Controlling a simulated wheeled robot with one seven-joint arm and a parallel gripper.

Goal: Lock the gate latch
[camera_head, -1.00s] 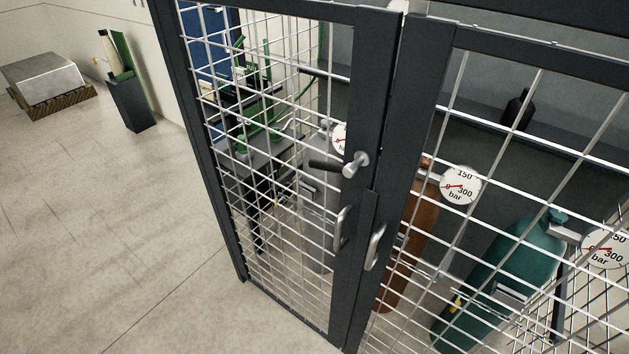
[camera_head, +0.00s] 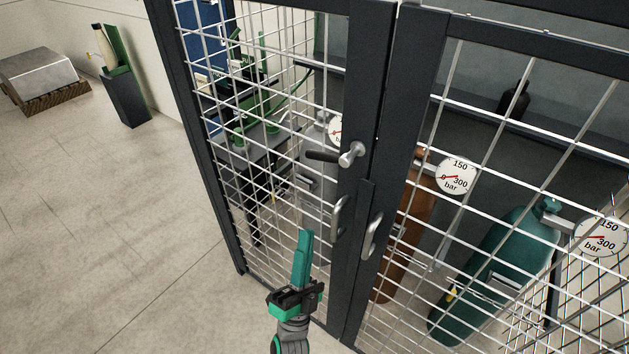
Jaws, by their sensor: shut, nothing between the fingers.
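The gate latch (camera_head: 350,154) is a silver round knob with a dark lever (camera_head: 322,156) pointing left, on the dark frame of the left mesh gate. The lever lies about level. Below it, a silver pull handle (camera_head: 338,217) is on the left gate and another (camera_head: 372,237) on the right gate. The two gates look closed against each other. My gripper (camera_head: 305,238) has teal fingers pressed together and pointing up, with nothing held. In the picture it is below the latch and left of the handles, apparently in front of the mesh.
Behind the mesh stand a brown cylinder (camera_head: 415,215), a teal cylinder (camera_head: 490,270) and a grey cylinder (camera_head: 318,165) with gauges. A dark bin (camera_head: 125,102) and a metal block on a pallet (camera_head: 42,75) stand at the far left. The floor left of the gate is clear.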

